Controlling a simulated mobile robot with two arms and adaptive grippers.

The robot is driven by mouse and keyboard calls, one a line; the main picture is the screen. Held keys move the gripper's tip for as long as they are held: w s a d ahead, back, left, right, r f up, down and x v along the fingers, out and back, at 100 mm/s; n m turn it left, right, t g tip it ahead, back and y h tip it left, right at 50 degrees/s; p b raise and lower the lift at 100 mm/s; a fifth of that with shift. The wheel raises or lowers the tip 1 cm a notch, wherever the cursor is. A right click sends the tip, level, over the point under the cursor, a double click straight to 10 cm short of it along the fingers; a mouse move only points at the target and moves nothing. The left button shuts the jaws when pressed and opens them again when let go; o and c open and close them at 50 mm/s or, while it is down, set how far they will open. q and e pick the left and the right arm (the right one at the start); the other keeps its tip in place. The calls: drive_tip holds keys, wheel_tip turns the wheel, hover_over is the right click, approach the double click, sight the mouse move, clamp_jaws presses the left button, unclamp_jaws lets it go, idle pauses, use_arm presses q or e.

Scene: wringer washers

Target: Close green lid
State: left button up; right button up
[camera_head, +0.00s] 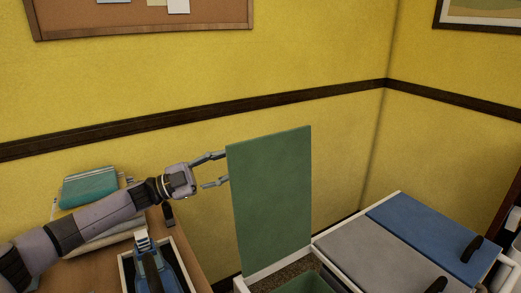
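The green lid (271,195) stands upright, a flat panel raised at the back of its bin. The open green bin (306,284) shows below it at the bottom edge. My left gripper (228,168) is at the left edge of the lid with its two fingers spread apart. The fingertips meet the lid's edge in the picture; I cannot tell whether they touch it or reach behind it. Nothing shows between the fingers. My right gripper is not in view.
To the right are a closed grey lid (375,252) and a closed blue lid (422,228) with dark handles. At left, a wooden table (188,245) holds folded cloths (90,187) and a tray (124,268) with a blue object (151,262). A yellow wall stands behind.

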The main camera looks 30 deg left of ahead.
sight(260, 153)
use_arm(q)
drive_tip(key=p+x, duration=0.2)
drive_tip(key=x, duration=0.7)
drive_tip(key=shift+r+p, duration=0.15)
drive_tip(key=shift+p, duration=0.15)
drive_tip(key=shift+w+d, duration=0.35)
drive_tip(key=shift+c, duration=0.6)
clamp_jaws()
